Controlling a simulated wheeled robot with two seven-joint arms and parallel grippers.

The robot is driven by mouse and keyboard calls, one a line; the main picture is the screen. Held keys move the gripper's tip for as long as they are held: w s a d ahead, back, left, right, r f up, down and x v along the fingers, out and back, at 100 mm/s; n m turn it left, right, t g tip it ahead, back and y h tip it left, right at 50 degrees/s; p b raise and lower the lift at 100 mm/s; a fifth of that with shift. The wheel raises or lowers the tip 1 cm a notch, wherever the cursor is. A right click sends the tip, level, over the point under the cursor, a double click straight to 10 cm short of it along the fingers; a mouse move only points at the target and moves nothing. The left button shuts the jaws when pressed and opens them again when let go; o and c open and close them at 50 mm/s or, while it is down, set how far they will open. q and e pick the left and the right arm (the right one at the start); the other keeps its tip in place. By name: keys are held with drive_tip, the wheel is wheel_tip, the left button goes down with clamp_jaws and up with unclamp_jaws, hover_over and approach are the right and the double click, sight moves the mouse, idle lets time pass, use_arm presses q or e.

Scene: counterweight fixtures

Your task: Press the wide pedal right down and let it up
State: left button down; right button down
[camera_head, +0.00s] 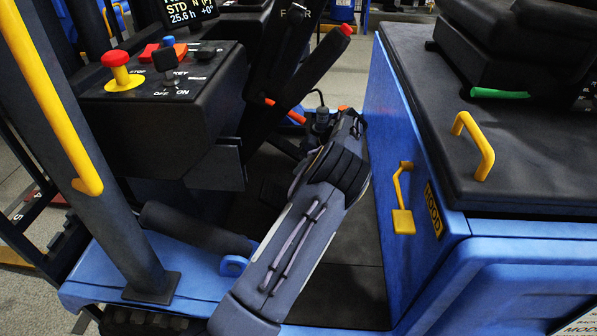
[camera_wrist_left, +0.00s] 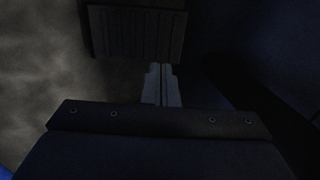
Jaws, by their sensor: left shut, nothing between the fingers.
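The wide pedal (camera_wrist_left: 135,32), a dark plate with ribs, is at the top of the left wrist view. My left gripper (camera_wrist_left: 163,86) is shut and empty, with its pale fingertips pointing at the pedal's lower edge. I cannot tell whether they touch it. In the head view my left arm reaches from the bottom into the footwell, and its wrist hides the fingertips and the pedal. My right gripper is in neither view.
A console (camera_head: 160,110) with a red knob (camera_head: 115,58) stands left of my arm. Black levers (camera_head: 315,65) rise close above the wrist. The blue hood side with a yellow latch (camera_head: 403,220) bounds the right. Dark floor (camera_head: 350,290) lies clear beside the arm.

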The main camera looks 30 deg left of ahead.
sight(274, 193)
use_arm(q)
drive_tip(key=x, duration=1.1)
drive_tip(key=shift+s+a+f+b, duration=0.1)
drive_tip(key=shift+b, duration=0.3)
drive_tip(key=shift+a, duration=0.1)
